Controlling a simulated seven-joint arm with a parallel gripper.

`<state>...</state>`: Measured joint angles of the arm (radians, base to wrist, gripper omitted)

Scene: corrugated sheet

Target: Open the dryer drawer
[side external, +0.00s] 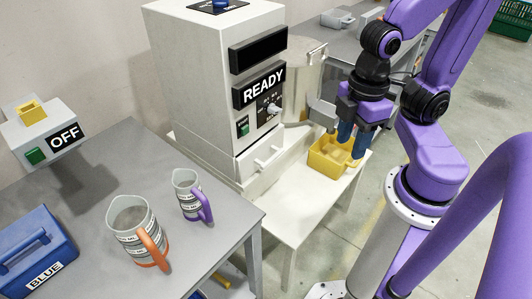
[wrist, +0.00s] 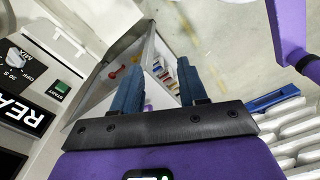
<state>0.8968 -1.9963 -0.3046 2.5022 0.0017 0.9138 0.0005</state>
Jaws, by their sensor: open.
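The white machine (side external: 205,75) with a READY display stands at the middle in the side view. Low on its front is a drawer (side external: 246,167) with a pale handle (side external: 267,160); it looks closed. My gripper (side external: 352,140) is to the right of the drawer and apart from it, its blue fingers pointing down above the yellow bin. In the wrist view my gripper (wrist: 158,78) is open, with nothing between the fingers. Part of the READY panel (wrist: 25,112), a knob and a green button show at the left there.
A yellow bin (side external: 322,163) sits on the white table (side external: 292,195) under my gripper. A metal panel or cylinder (side external: 305,85) stands beside the machine. Two handled jugs (side external: 133,222) and a blue box (side external: 35,250) stand on the grey table at left.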

